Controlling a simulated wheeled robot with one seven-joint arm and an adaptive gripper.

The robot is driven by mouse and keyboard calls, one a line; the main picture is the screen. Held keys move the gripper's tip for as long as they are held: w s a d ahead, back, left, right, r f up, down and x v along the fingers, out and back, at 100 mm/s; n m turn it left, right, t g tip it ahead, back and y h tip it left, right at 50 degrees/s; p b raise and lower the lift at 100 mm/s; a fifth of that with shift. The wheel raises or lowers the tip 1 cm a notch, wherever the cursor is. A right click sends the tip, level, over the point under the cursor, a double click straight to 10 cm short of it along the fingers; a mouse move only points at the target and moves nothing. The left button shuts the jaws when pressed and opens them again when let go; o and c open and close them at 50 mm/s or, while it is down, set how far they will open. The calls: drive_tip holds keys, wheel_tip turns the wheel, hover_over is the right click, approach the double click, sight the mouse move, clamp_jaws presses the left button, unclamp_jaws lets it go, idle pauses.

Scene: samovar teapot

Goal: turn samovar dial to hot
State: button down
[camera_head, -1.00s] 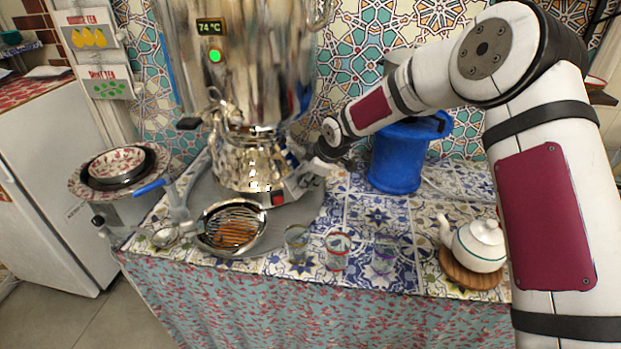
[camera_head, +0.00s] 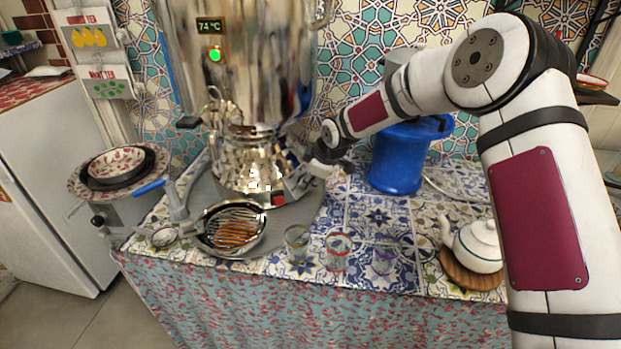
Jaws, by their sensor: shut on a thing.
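The samovar (camera_head: 262,80) is a tall, shiny metal urn at the upper middle left. Its small display (camera_head: 209,26) reads 74 °C, with a round green light (camera_head: 215,55) under it. My gripper (camera_head: 285,196) is low at the samovar's right side, by a small red part (camera_head: 279,199) near the base. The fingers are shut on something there. I take it to be the dial, but the fingertips are small and partly hidden, so its setting cannot be read.
A drip bowl with a grate (camera_head: 232,230) and several glasses (camera_head: 338,250) stand in front. A white teapot (camera_head: 477,245) sits on a wooden board at right. A blue bucket (camera_head: 397,160) is behind my arm. A blue-handled tap (camera_head: 176,200) is at left.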

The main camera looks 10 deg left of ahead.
drive_tip(key=m+b, duration=0.1)
drive_tip(key=m+g+b, duration=0.2)
drive_tip(key=m, duration=0.1)
drive_tip(key=shift+w+d+y, duration=0.1)
drive_tip(key=shift+w+y, duration=0.15)
drive_tip(key=shift+y, duration=0.15)
drive_tip(key=m+g+b, duration=0.1)
drive_tip(key=m, duration=0.1)
drive_tip(key=m+g+y+b, duration=0.1)
drive_tip(key=m, duration=0.2)
drive_tip(key=shift+d+b, duration=0.15)
drive_tip(key=shift+b, duration=0.25)
drive_tip(key=shift+y, duration=0.3)
drive_tip(key=c, duration=1.6)
unclamp_jaws()
drive_tip(key=shift+r, duration=0.1)
drive_tip(key=v, duration=1.1)
drive_tip(key=shift+w+d+r, duration=0.2)
drive_tip(key=shift+d+r, duration=0.05)
drive_tip(key=shift+r, duration=0.1)
